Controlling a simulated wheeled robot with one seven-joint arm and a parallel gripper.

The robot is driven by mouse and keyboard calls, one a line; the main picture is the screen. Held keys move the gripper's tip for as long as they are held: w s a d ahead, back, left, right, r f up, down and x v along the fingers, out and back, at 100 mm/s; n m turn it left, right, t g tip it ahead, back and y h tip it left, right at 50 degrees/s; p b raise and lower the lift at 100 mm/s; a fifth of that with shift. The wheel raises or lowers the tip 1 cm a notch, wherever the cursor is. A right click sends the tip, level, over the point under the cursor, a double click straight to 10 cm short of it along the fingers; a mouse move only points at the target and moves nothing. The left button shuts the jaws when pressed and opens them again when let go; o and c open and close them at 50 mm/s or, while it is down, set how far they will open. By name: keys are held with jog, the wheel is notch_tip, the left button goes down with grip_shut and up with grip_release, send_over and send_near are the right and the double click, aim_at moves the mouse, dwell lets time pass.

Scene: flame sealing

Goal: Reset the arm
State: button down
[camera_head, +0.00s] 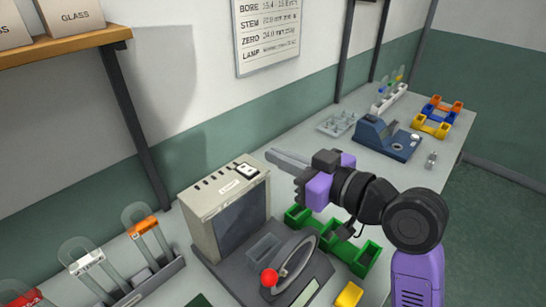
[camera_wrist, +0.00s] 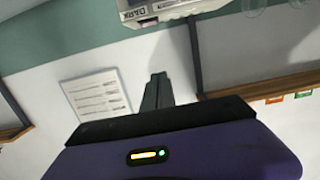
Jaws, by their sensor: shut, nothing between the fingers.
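My gripper (camera_head: 270,158) shows in the head view, with its grey fingers together and nothing between them. It is held in the air over the bench, pointing left toward the wall, just right of the beige machine's top. In the wrist view my gripper's fingers (camera_wrist: 157,88) point toward the wall and look shut and empty. My purple arm comes up from the lower right of the head view.
A beige box-shaped machine (camera_head: 205,197) with a red-knobbed lever (camera_head: 269,277) stands near. Green bins (camera_head: 352,252) lie below my arm. A blue device (camera_head: 388,138), coloured holders (camera_head: 432,123) and a clear tray (camera_head: 337,123) are farther back. A shelf (camera_head: 66,45) juts from the wall.

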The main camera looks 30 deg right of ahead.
dwell(0.5)
jog(key=d+r+m+t+h, duration=0.3)
jog(key=d+r, duration=0.1)
jog(key=d, duration=0.1)
jog(key=s+d+f+m+h, duration=0.2)
jog(key=s+f+m+h, duration=0.2)
jog(key=s+f+h, duration=0.1)
jog(key=s+a+f+n+g+y, duration=0.1)
jog(key=s+a+f, duration=0.2)
jog(key=s, duration=0.6)
jog(key=s+a+f+n+g+y, duration=0.1)
jog(key=s+a+f, duration=0.2)
jog(key=s+f, duration=0.5)
jog(key=s+a+f+n+g, duration=0.1)
jog(key=s+a+f, duration=0.3)
jog(key=s, duration=0.8)
notch_tip(320, 180, down, 2)
jog(key=shift+s+f+g+y, duration=0.25)
jog(key=shift+g+y, duration=0.15)
jog(key=shift+g, duration=0.1)
